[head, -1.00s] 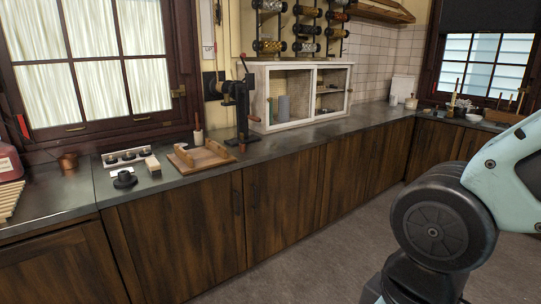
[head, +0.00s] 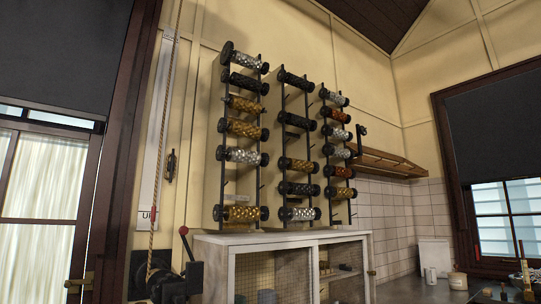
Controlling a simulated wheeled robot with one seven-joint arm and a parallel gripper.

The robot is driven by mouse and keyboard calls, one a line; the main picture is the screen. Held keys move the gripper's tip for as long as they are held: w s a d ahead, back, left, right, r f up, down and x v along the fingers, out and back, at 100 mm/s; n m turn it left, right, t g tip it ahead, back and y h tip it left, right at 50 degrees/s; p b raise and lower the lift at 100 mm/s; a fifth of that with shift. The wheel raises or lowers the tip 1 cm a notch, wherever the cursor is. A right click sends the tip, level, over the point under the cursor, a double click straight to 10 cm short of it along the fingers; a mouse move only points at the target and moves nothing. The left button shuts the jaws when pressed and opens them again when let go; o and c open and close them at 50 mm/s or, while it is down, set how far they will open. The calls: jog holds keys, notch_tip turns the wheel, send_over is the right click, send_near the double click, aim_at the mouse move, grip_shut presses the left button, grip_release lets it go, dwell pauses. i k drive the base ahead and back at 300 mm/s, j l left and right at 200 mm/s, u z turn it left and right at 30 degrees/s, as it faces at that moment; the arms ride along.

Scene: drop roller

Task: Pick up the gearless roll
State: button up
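Patterned rolls sit across three upright black racks on the wall in the head view. The left rack (head: 258,178) holds a silver roll (head: 246,60) at its top, then black, gold and silver ones, and a gold roll (head: 242,213) at its foot. The middle rack (head: 307,150) holds black and gold rolls and a silver roll (head: 299,213) at the bottom. The right rack (head: 349,208) holds silver and orange rolls. Most rolls show dark round ends; I cannot tell which one is gearless. My gripper is out of view.
A white cabinet (head: 285,240) with mesh doors stands below the racks. A wooden shelf (head: 385,160) juts from the wall at right. The left rack has an empty slot.

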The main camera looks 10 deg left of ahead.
aim_at(238, 104)
jog(key=i+l, duration=0.1)
jog(key=i, duration=0.85)
jog(key=j+u, duration=0.05)
